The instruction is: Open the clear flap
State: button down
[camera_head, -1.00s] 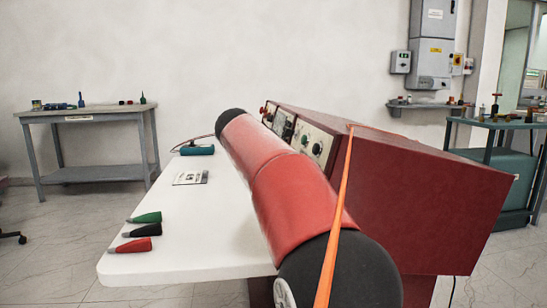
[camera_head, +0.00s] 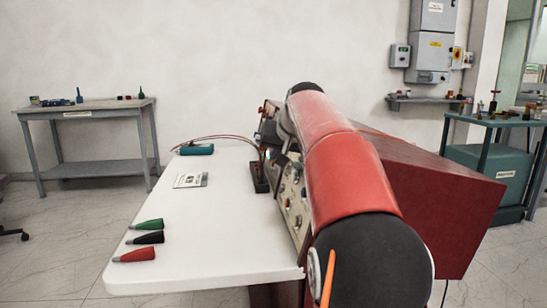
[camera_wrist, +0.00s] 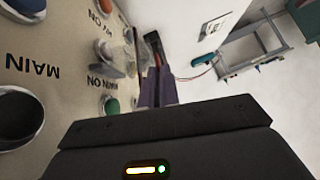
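The clear flap (camera_wrist: 122,54) looks like a hazy see-through cover over part of the control panel (camera_wrist: 60,100) in the wrist view. It stands among the knobs, just left of my fingertips. My gripper (camera_wrist: 157,72) shows as two dark purple fingers close together, with nothing visible between them. I cannot tell whether they touch the flap. In the head view my red arm crosses in front of the machine and covers part of its panel (camera_head: 296,200). I cannot make out the flap clearly there.
The panel carries a green button (camera_wrist: 111,106) and other knobs. A black holder (camera_head: 260,178) stands on the white table (camera_head: 210,240) beside the panel. A teal device (camera_head: 197,149), a card (camera_head: 190,180) and green, black and red cones lie on the table. The table's middle is clear.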

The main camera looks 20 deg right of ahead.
jog(key=shift+s+d+r+m+y, duration=0.1)
jog(key=shift+d+r+m+y, duration=0.2)
jog(key=shift+y, duration=0.2)
jog(key=c, duration=2.1)
grip_release()
jog(key=o, duration=0.5)
jog(key=shift+c, duration=0.2)
jog(key=v, duration=0.7)
jog(key=shift+s, duration=0.4)
